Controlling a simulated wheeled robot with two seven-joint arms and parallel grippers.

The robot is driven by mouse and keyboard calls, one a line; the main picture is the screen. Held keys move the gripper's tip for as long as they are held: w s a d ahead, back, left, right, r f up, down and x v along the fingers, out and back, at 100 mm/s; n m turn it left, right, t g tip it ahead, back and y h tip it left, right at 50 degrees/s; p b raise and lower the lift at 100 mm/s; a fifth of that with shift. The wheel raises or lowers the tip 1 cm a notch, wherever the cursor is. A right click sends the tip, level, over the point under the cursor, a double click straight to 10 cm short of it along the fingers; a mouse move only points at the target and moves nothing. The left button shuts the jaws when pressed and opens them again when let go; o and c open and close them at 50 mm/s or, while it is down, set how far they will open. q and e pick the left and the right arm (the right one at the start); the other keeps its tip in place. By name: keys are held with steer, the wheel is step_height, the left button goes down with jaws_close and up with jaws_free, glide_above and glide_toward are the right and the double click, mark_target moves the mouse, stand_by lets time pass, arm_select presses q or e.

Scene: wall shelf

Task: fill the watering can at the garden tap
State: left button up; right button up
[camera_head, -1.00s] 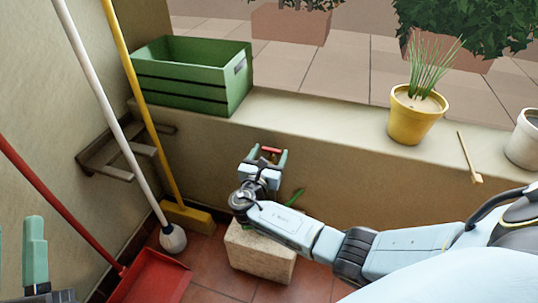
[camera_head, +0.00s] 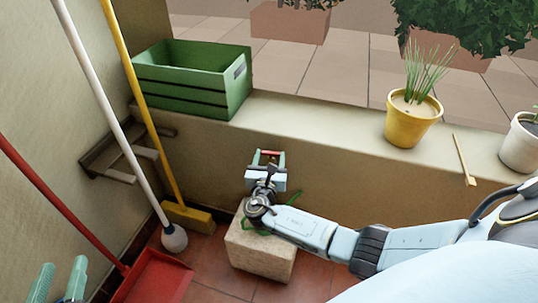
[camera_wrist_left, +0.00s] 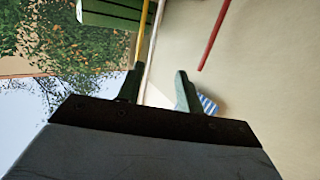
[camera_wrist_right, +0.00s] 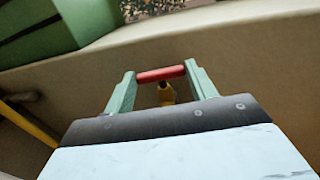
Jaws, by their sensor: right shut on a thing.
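The garden tap's red handle (camera_wrist_right: 160,74) spans between the fingers of my right gripper (camera_wrist_right: 159,78), which is shut on it. The brass tap body (camera_wrist_right: 166,93) shows just below the handle. In the head view my right gripper (camera_head: 268,158) is at the low wall, above a stone block (camera_head: 258,250). A green thing (camera_head: 291,229), perhaps the watering can, shows in small parts at the block's top; my right arm hides most of it. My left gripper (camera_head: 59,284) is at the bottom left, its fingers apart and empty; they also show in the left wrist view (camera_wrist_left: 158,86).
A green crate (camera_head: 190,92), a yellow pot (camera_head: 410,122), a small wooden stick (camera_head: 463,158) and a white pot (camera_head: 520,148) stand or lie on the ledge. A white pole (camera_head: 118,130), a yellow broom (camera_head: 187,216) and a red dustpan (camera_head: 155,278) are at the left.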

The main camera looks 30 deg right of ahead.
arm_select(q)
steer(key=shift+s+a+f+g+y, duration=0.2)
steer(key=shift+f+g, duration=0.15)
steer(key=shift+f, duration=0.25)
steer(key=shift+s+a+f+g+y, duration=0.15)
steer(key=shift+f+g, duration=0.2)
steer(key=shift+f, duration=0.25)
arm_select(e)
steer(key=shift+d+n+t+y, duration=0.1)
steer(key=shift+n+t+y, duration=0.2)
steer(key=shift+y, duration=0.1)
steer(key=o, duration=1)
steer(key=shift+s, duration=0.15)
steer(key=shift+s+a+p, duration=0.15)
steer(key=shift+a+p, duration=0.05)
steer(key=shift+p, duration=0.15)
arm_select(q)
steer(key=s+a+f+g+y+p, duration=0.3)
steer(key=s+a+f+g, duration=0.3)
steer(key=s+f+g, duration=0.5)
steer(key=shift+s+n+p, duration=0.4)
steer(key=shift+s+p, duration=0.15)
steer(key=shift+s, duration=0.25)
arm_select(e)
steer(key=v, duration=1.2)
steer(key=shift+s+a, duration=0.25)
steer(key=shift+s, duration=0.05)
